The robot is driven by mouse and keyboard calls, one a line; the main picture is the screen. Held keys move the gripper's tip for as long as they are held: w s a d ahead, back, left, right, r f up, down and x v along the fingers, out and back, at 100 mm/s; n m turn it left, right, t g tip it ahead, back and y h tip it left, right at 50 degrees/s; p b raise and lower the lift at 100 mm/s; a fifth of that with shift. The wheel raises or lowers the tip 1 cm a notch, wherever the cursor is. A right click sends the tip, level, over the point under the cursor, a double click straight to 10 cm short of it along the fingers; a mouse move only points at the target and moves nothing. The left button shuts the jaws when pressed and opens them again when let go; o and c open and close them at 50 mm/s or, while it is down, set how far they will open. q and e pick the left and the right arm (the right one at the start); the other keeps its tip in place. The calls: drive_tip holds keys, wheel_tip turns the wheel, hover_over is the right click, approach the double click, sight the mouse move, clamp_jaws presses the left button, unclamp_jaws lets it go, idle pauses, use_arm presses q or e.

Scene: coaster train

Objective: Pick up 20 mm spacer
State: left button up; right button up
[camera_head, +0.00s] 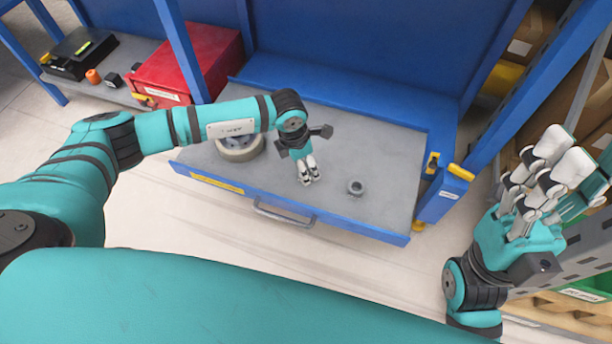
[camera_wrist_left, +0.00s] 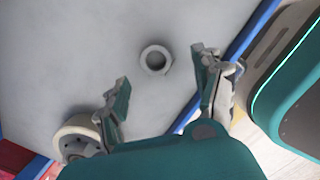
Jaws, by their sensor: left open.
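The 20 mm spacer appears to be the small grey ring (camera_head: 356,188) lying flat on the grey top of the blue drawer unit, towards its right side. It also shows in the left wrist view (camera_wrist_left: 155,60), with its hole visible. My left gripper (camera_head: 309,178) is above the grey top, to the left of the ring. In the left wrist view its fingers (camera_wrist_left: 160,67) are spread and empty, with the ring just beyond the gap between them. My right gripper (camera_head: 560,165) is raised at the right, away from the ring, with its fingers apart and nothing seen between them.
A blue post with a yellow cap (camera_head: 447,190) stands at the right edge. A drawer handle (camera_head: 284,214) sticks out in front. A red box (camera_head: 190,62) is at the back left.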

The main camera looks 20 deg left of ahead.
use_arm(q)
drive_tip(key=f+b, duration=0.1)
drive_tip(key=f, duration=0.1)
drive_tip(key=w+f+b, duration=0.1)
drive_tip(key=f, duration=0.1)
drive_tip(key=shift+d+f+b, duration=0.1)
drive_tip(key=shift+f+b, duration=0.1)
drive_tip(key=shift+b, duration=0.1)
drive_tip(key=shift+f, duration=0.45)
drive_tip(key=c, duration=1.3)
drive_tip(key=shift+r, duration=0.2)
drive_tip(key=shift+c, duration=0.2)
